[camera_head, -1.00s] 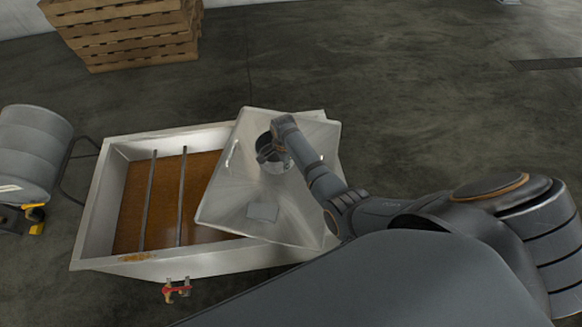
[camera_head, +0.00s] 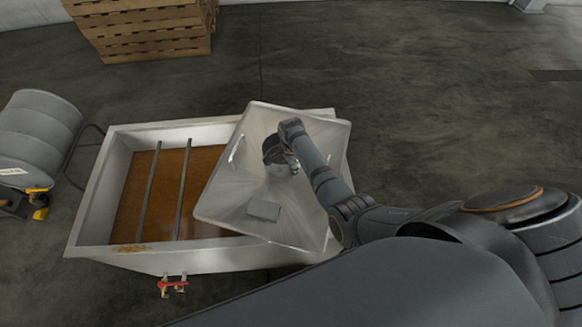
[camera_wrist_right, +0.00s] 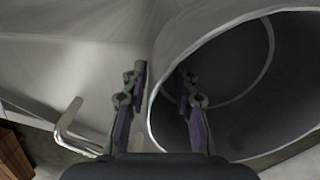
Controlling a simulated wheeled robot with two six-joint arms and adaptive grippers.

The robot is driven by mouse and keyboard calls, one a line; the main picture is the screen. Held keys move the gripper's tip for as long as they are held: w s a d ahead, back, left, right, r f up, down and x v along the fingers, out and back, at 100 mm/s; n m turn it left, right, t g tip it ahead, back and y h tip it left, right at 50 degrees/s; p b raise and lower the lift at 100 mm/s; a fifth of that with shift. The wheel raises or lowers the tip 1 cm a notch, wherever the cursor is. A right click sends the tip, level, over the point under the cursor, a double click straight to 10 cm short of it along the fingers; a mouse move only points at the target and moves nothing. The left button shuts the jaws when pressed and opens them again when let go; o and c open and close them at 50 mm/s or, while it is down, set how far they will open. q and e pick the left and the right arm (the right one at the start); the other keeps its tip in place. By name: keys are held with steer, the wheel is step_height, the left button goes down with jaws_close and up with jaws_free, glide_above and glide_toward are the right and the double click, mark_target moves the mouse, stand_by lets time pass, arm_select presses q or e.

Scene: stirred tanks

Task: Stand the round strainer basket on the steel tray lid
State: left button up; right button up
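The round strainer basket (camera_head: 271,149) is a grey open cylinder over the left-middle part of the steel tray lid (camera_head: 225,195), partly hidden by my right arm. It looks upright; whether its base touches the lid is hard to tell. The pale square lid lies skewed across the right part of a tank. In the right wrist view the basket (camera_wrist_right: 250,110) fills the right side. My right gripper (camera_wrist_right: 161,78) is at its rim, one finger outside the wall and one inside. The fingers are apart with gaps beside the wall. My left gripper is out of view.
The open tank (camera_head: 85,210) holds brown liquid under two bars (camera_head: 150,190). A bent handle (camera_head: 236,148) and a grey square patch (camera_head: 264,210) are on the lid. A red-handled valve (camera_head: 172,286) projects in front.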

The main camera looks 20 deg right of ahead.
step_height(320, 180, up, 12)
steer(key=shift+r+p, duration=0.2)
steer(key=shift+p, duration=0.2)
steer(key=shift+s, duration=0.1)
stand_by(0.4)
